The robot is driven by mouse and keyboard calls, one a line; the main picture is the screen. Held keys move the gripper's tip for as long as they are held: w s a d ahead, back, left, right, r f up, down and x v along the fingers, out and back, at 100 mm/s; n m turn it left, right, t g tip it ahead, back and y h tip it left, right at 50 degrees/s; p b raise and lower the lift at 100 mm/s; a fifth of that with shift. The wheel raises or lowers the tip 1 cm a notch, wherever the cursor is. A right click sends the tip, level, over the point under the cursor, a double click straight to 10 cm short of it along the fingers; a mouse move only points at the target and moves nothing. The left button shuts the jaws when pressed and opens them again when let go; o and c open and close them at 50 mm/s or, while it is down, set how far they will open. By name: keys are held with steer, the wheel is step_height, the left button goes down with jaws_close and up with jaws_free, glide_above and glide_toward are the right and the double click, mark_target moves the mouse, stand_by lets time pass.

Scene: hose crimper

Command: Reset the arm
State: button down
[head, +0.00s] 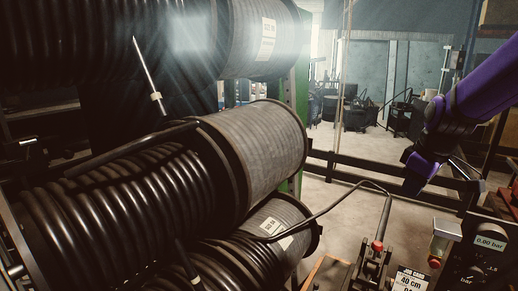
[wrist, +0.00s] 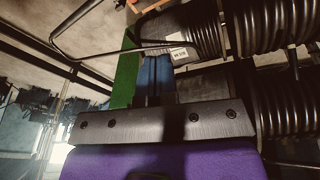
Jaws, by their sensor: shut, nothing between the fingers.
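My purple arm (head: 478,85) reaches in from the upper right in the head view. My gripper (head: 413,184) hangs at its lower end, in the air in front of the dark rails and apart from the hose reels. The fingertips are small and dark in the head view.
Large reels of black hose (head: 120,200) fill the left. A gauge panel (head: 483,255) and a length sign (head: 410,280) stand at lower right. Open floor (head: 325,200) lies between.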

steer(key=s+a+r+m+t, duration=0.1)
steer(key=s+a+r+m, duration=0.1)
steer(key=s, duration=0.9)
steer(key=s+a+r+m+t, duration=0.1)
steer(key=s+a+r+m, duration=0.2)
steer(key=s, duration=0.8)
step_height(320, 180, up, 4)
steer(key=m, duration=0.2)
steer(key=shift+m+t+h, duration=0.3)
steer(key=shift+h, duration=0.1)
